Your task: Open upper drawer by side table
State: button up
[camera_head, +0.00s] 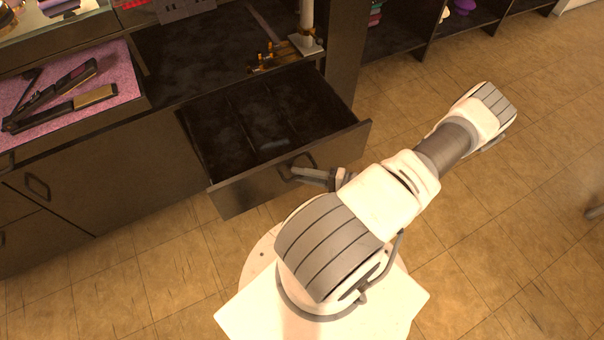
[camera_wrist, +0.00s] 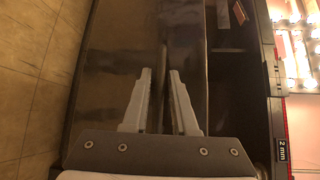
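The upper drawer (camera_head: 262,128) of the dark cabinet is pulled well out, and its dark, divided inside looks empty. Its front panel (camera_head: 238,192) carries a dark loop handle (camera_head: 302,161). My gripper (camera_head: 288,174) is at the front panel, beside this handle. In the wrist view, the two pale fingers of my gripper (camera_wrist: 160,80) stand apart with a gap between them. A narrow dark edge runs along this gap. I cannot tell whether the fingers touch the handle.
The cabinet top holds a pink mat (camera_head: 105,100) with hair irons (camera_head: 68,106). A small stand (camera_head: 306,40) rises near the cabinet's right end. Dark shelves (camera_head: 398,25) stand at the back right.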

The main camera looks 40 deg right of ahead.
jog(key=p+v, duration=0.1)
jog(key=v, duration=1.6)
jog(key=shift+d+p, duration=0.15)
jog(key=shift+p, duration=0.2)
jog(key=shift+r, duration=0.15)
